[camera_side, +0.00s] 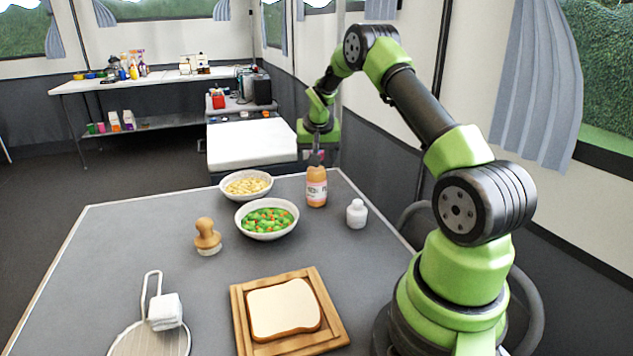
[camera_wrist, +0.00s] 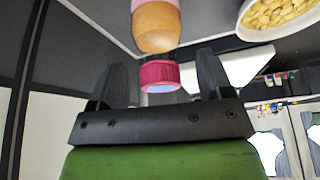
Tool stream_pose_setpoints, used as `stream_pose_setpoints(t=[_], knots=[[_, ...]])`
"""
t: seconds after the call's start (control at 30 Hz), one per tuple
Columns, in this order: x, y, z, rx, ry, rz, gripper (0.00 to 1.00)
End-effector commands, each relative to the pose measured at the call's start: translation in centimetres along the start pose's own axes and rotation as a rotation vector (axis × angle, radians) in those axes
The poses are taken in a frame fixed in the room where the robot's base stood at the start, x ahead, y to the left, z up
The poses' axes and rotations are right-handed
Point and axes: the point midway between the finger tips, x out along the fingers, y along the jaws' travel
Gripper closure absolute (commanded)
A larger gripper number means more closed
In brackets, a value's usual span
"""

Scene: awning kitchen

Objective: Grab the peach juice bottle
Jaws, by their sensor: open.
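The peach juice bottle (camera_side: 316,188) stands upright on the grey table, with an orange body and a pale label, beside the bowls. In the wrist view the bottle (camera_wrist: 156,28) shows its orange shoulder and pink cap (camera_wrist: 159,75). My gripper (camera_side: 317,158) is above the bottle, pointing down. In the wrist view my gripper (camera_wrist: 168,70) is open, with one finger on each side of the cap and gaps between. Part of the bottle's top is hidden by my gripper in the side view.
A bowl of vegetables (camera_side: 266,235) and a bowl of pale yellow pieces (camera_side: 246,174) stand left of the bottle. A small white bottle (camera_side: 356,214) is close on the right. A wooden stamp-like tool (camera_side: 207,237), bread on a board (camera_side: 337,330) and a strainer (camera_side: 120,343) are nearer.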

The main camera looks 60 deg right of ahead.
Motion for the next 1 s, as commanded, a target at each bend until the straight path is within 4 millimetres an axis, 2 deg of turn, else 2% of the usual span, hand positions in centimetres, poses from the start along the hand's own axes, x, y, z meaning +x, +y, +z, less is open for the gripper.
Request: stream_pose_setpoints(t=[0.13, 0.37, 0.6, 0.7, 1.0], knots=[[1.32, 0.04, 0.03, 0.000, -0.001, 0.000, 0.27], [1.38, 0.03, -0.01, 0.000, 0.000, 0.000, 0.27], [1.36, 0.03, 0.00, 0.000, 0.000, 0.000, 0.82], [1.35, 0.03, 0.00, 0.000, 0.000, 0.000, 1.00], [0.67, 0.01, -0.38, -0.001, 0.005, -0.001, 1.00]])
